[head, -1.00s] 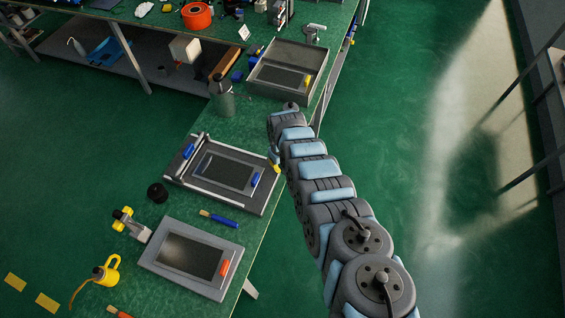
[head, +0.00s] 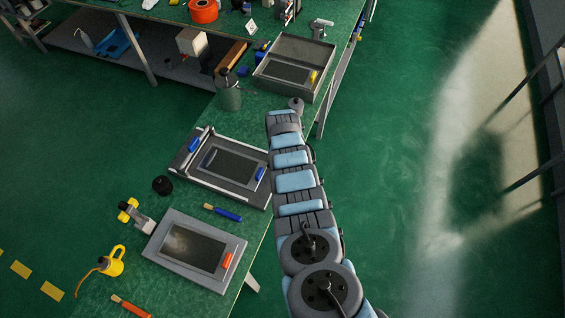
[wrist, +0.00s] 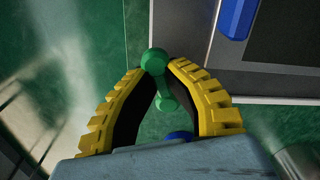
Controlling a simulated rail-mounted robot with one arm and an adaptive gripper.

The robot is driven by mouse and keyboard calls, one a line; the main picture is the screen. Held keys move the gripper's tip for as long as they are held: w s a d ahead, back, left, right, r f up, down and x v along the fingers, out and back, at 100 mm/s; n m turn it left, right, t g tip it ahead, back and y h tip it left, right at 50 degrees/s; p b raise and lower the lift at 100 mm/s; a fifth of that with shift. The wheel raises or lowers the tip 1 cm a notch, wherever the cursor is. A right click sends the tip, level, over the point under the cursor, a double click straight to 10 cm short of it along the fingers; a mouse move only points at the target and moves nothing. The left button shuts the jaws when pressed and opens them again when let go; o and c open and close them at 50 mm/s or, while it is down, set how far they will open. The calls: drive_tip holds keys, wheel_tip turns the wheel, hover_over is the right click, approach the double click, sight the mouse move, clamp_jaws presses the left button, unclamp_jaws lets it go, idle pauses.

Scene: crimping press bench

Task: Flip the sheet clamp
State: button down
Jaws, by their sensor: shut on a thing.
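In the wrist view my gripper (wrist: 162,70) has two yellow-ribbed, dark-lined fingers closed around a green handle (wrist: 154,62) with rounded ends. This looks like the sheet clamp's lever, but I cannot tell what it joins to. The grip is beside the edge of a grey-framed plate (wrist: 260,90) that has a blue grip (wrist: 237,16). In the head view the grey framed press (head: 228,188) with a dark screen and blue grips lies on the green bench, left of my arm. My gripper and the green handle are hidden behind my arm there.
A second framed panel (head: 205,280) with an orange grip lies nearer. A blue-handled tool (head: 228,215), a black round part (head: 162,185) and a yellow part (head: 112,262) are around it. A grey tray (head: 262,95) stands farther back. Open floor lies right of the bench.

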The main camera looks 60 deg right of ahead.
drive_tip(key=shift+w+a+f+m+b, duration=0.1)
drive_tip(key=shift+w+m+b, duration=0.2)
drive_tip(key=shift+m, duration=0.55)
drive_tip(key=shift+w+m+b, duration=0.15)
drive_tip(key=shift+m+b, duration=0.2)
drive_tip(key=shift+m, duration=0.5)
drive_tip(key=c, duration=1.1)
unclamp_jaws()
drive_tip(key=shift+w+r, duration=0.1)
drive_tip(key=shift+r, duration=0.15)
wheel_tip(320, 180, up, 12)
drive_tip(key=shift+f, duration=0.15)
